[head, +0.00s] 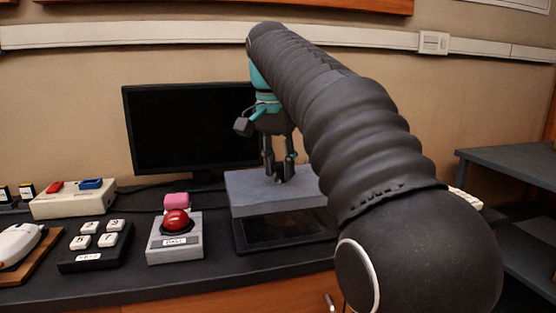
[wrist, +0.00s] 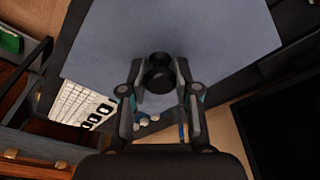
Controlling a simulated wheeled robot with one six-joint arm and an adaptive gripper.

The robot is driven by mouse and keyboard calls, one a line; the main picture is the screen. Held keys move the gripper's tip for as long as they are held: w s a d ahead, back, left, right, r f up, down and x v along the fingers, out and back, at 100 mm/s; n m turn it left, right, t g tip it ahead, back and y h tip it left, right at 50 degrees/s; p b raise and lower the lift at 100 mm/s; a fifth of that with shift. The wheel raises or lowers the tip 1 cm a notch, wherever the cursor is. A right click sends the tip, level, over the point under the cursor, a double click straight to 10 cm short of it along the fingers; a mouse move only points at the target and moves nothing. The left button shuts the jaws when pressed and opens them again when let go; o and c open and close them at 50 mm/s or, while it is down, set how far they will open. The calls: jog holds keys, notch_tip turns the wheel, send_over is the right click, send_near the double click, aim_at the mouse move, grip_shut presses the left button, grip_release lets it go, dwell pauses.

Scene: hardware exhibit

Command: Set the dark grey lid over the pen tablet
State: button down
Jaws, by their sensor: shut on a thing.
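The grey lid (head: 262,191) is a flat box-like cover with a dark knob (wrist: 160,72) on top. My gripper (head: 278,177) is shut on that knob, and the wrist view (wrist: 158,80) shows both fingers around it. The pen tablet (head: 285,229) is a dark flat slab on the bench. The lid is above the tablet's rear part, and the tablet's front part shows below it. I cannot tell whether the lid touches the tablet or hangs above it. My arm hides the right ends of both in the head view.
A grey box with a red button (head: 176,222) stands left of the tablet, with a pink object (head: 177,200) behind it. A black key pad (head: 97,245) is farther left. A monitor (head: 185,130) stands behind. The dark bench (head: 210,279) is bare in front.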

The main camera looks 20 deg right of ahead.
aim_at(278, 183)
jog(key=shift+f+b, duration=1.95)
jog(key=shift+f, duration=1.35)
jog(key=shift+s+a+r+p, duration=0.1)
jog(key=shift+s+a+p, duration=0.1)
jog(key=shift+p, duration=0.1)
jog(key=shift+p, duration=0.5)
jog(key=shift+f+b, duration=0.6)
jog(key=shift+f, duration=0.35)
dwell(0.5)
jog(key=shift+c, duration=1.4)
grip_release()
jog(key=shift+r, duration=0.15)
